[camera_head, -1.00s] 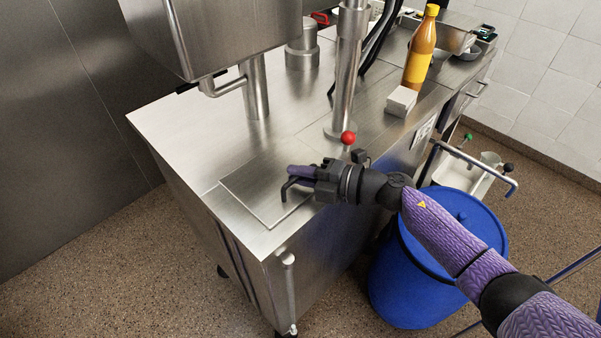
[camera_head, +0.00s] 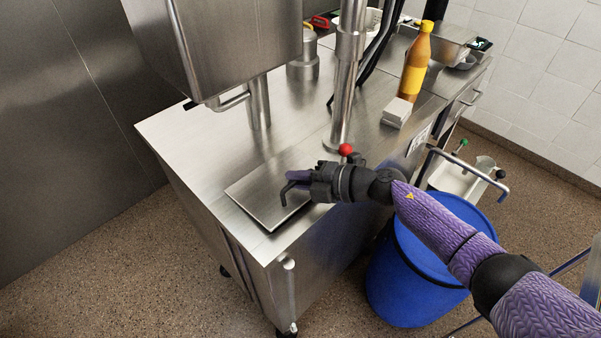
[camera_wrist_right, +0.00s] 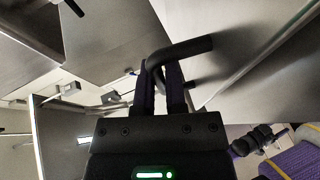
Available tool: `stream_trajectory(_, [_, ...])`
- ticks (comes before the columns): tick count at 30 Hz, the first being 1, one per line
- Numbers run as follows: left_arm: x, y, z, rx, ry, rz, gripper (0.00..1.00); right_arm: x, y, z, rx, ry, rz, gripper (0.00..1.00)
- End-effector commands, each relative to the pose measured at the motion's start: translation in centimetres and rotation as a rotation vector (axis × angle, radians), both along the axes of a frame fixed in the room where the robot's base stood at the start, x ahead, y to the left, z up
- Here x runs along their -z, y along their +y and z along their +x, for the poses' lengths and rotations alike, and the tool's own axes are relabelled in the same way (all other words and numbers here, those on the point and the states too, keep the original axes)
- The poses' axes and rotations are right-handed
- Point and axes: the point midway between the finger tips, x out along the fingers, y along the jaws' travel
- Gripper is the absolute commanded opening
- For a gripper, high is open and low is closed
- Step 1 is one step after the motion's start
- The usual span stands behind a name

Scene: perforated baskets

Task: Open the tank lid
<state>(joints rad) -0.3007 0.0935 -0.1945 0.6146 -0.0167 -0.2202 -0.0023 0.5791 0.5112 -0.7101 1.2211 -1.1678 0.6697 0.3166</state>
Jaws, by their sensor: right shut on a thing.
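The tank lid (camera_head: 262,196) is a square steel plate in the top of the steel cabinet, near its front corner. A dark gap shows under its front edge, so it is slightly raised. Its black bent handle (camera_head: 286,191) sticks out beside my right gripper (camera_head: 301,178). In the right wrist view the two fingers (camera_wrist_right: 161,92) are closed around the handle (camera_wrist_right: 183,50). The fingers hide part of the handle, and the gripper hides the lid's right corner. My left gripper is not in view.
A steel column (camera_head: 347,90) with a red knob (camera_head: 345,149) stands just behind the gripper. A steel box (camera_head: 240,45) overhangs the back left. An orange bottle (camera_head: 415,65) and a white block (camera_head: 397,112) stand farther back. A blue bin (camera_head: 400,285) is on the floor below my arm.

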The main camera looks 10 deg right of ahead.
Motion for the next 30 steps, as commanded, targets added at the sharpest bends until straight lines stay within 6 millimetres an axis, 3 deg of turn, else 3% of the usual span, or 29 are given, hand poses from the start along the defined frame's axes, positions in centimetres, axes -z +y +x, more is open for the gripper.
stream_trajectory(1, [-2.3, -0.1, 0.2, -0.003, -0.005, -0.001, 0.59, -1.9, 0.1, 0.3, 0.002, 0.019, -0.018, 0.0])
stream_trajectory(3, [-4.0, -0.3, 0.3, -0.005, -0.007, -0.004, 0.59, -2.7, 0.3, 0.6, 0.001, 0.062, -0.051, 0.0])
stream_trajectory(9, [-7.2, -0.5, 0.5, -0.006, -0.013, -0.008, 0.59, -3.9, 1.0, 1.5, 0.002, 0.183, -0.137, 0.0])
stream_trajectory(15, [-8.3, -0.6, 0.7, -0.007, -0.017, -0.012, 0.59, -4.5, 1.6, 2.4, 0.002, 0.281, -0.209, 0.0])
stream_trajectory(30, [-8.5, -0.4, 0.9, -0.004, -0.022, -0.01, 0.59, -5.1, 2.3, 3.2, 0.002, 0.282, -0.205, 0.0])
